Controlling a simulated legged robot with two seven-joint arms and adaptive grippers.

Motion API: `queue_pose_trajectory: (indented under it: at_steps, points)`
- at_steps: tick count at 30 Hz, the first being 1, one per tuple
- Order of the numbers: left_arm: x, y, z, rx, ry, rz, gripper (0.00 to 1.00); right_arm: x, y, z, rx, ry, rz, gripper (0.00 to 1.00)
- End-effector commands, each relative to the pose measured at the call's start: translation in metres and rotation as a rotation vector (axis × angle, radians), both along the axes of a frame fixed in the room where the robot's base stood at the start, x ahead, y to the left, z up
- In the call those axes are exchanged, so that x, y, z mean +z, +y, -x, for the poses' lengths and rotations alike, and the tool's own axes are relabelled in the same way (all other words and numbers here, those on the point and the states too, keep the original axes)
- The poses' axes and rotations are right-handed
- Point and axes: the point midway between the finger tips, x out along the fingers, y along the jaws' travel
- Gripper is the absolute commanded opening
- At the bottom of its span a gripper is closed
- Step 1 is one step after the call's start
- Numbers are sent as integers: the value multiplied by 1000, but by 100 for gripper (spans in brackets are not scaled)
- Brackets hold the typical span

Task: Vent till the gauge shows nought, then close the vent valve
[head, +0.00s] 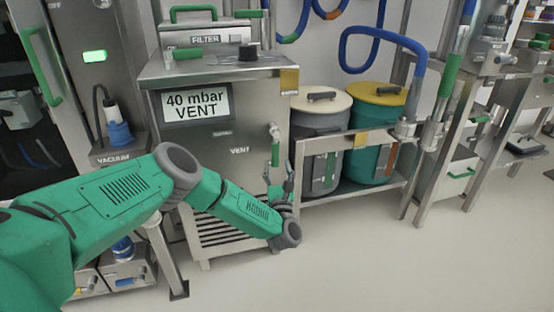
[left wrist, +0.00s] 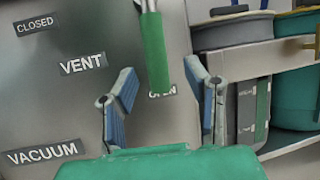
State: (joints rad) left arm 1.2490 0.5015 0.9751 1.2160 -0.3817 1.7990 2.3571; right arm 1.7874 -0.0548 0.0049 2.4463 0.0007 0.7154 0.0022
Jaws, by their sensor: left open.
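The gauge display (head: 196,104) on the steel cabinet reads "40 mbar VENT". The vent valve's green handle (head: 275,148) is at the cabinet's right front edge, near the VENT label (head: 240,151). In the left wrist view the handle (left wrist: 156,52) hangs down, its lower end over the partly hidden OPEN label (left wrist: 162,91); a CLOSED label (left wrist: 38,24) is at upper left. My left gripper (head: 283,172) is open just below the valve. In the left wrist view its fingers (left wrist: 160,82) stand on either side of the handle's lower end, with visible gaps. My right gripper is not in view.
A steel frame (head: 340,139) with a grey drum (head: 318,110) and a green drum (head: 372,110) stands just right of the valve. A vacuum unit (head: 118,152) is at left. The floor (head: 400,260) in front is clear.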

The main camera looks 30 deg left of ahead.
Motion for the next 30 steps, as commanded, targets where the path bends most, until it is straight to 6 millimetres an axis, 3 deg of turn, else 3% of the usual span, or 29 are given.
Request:
queue_pose_trajectory:
  at_steps: [6,12,30]
  points:
    - [-18,-31,33,-5,3,-2,42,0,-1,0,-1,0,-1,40]
    - [-28,-45,51,-6,1,-2,42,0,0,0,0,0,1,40]
    - [-29,-49,55,-4,0,-4,42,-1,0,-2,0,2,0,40]
